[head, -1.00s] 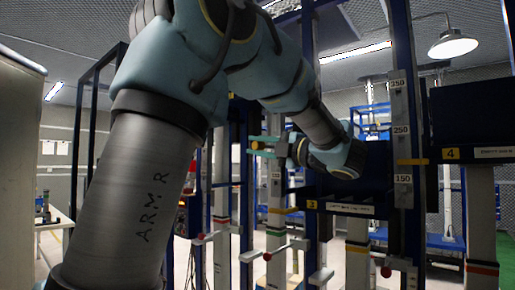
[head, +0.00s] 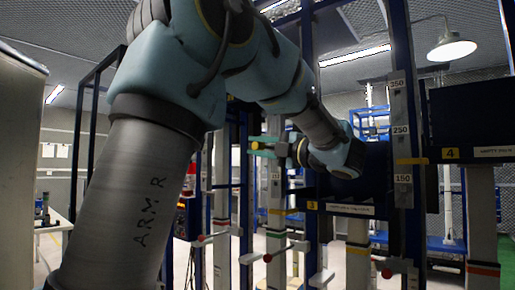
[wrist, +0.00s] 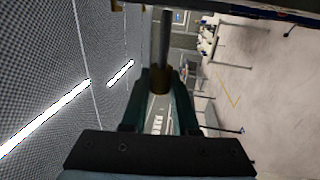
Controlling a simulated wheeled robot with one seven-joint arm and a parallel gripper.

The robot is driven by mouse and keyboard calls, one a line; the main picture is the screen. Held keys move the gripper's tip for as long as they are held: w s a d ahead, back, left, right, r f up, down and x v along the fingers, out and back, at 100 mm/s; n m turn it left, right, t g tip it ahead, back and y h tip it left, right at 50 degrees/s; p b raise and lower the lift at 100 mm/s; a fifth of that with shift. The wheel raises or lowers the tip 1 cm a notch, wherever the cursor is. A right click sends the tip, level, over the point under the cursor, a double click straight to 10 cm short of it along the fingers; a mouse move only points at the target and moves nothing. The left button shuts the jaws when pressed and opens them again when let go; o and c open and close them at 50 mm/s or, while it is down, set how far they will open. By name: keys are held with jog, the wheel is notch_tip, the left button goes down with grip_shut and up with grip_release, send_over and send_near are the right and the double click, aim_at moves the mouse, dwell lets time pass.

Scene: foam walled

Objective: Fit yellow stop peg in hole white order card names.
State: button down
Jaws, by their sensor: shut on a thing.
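My gripper (head: 262,148) is at the middle of the head view, in front of a pale upright post (head: 275,180) with a scale. In the wrist view its two teal fingers (wrist: 161,112) are shut on a dark round peg with a brass-coloured collar (wrist: 160,80). In the head view a small yellow-green end shows at the fingers, too small to make out well. A yellow stop (head: 412,161) sits across a scaled post (head: 402,125) at the right, near the 150 mark. I cannot tell any white order card from the labels, and no hole shows clearly.
Blue frame uprights and dark blue bins stand around the posts. The bins carry yellow number tags 3 (head: 312,205) and 4 (head: 451,154), with white labels too small to read. Levers with red knobs (head: 387,272) stick out low. Open floor shows in the wrist view.

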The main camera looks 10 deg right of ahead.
aim_at(266, 147)
jog(key=shift+w+d, duration=1.05)
jog(key=shift+d, duration=0.1)
jog(key=c, duration=0.6)
grip_release()
